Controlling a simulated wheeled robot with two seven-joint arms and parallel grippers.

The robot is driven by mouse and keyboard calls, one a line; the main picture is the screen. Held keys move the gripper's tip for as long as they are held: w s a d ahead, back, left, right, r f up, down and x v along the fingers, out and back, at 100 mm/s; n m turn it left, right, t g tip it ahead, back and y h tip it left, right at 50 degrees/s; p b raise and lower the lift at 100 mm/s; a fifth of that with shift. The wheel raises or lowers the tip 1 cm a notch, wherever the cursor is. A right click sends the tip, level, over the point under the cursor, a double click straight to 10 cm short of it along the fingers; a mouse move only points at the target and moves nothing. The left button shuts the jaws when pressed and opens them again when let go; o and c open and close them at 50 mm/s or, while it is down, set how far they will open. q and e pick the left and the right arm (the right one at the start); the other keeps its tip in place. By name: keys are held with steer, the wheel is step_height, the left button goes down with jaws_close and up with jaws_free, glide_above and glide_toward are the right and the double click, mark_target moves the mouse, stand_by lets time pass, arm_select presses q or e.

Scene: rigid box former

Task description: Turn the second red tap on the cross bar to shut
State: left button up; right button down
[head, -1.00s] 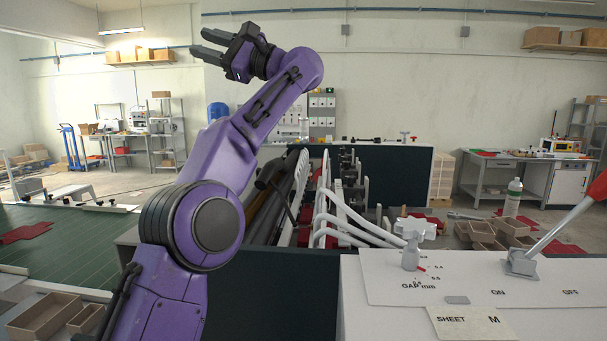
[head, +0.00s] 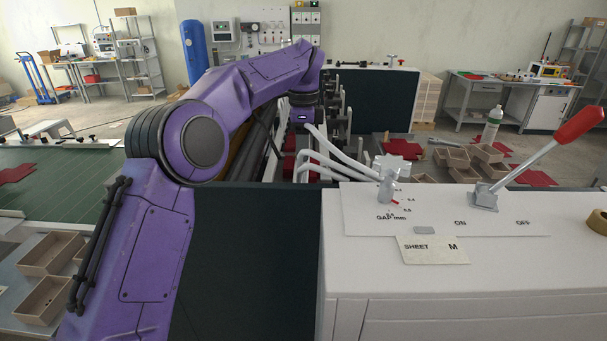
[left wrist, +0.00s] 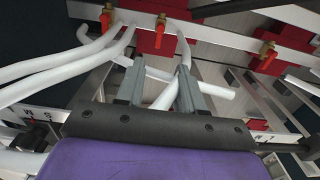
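In the left wrist view a pale cross bar (left wrist: 215,38) runs across the top and carries several brass taps with red handles. One red tap (left wrist: 105,20) is at the upper left, the second red tap from the left (left wrist: 160,32) is near the top middle, and another red tap (left wrist: 266,60) is to the right with its handle slanted. The second tap's handle hangs roughly down the picture. My left gripper (left wrist: 160,68) is open and empty, its two grey fingers pointing toward the second tap, apart from it. In the head view the left gripper's fingers are hidden in the machine.
White curved tubes (left wrist: 55,65) pass close to the left of my fingers, and one tube runs between them. In the head view, white tubes (head: 335,160), a white control cabinet (head: 450,280) and a red-handled lever (head: 540,155) stand to the right of my arm.

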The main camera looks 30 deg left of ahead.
arm_select(q)
step_height(320, 180, down, 10)
steer(key=shift+d+f+p, duration=0.1)
steer(key=shift+f+p, duration=0.1)
steer(key=shift+p, duration=0.7)
jaws_close()
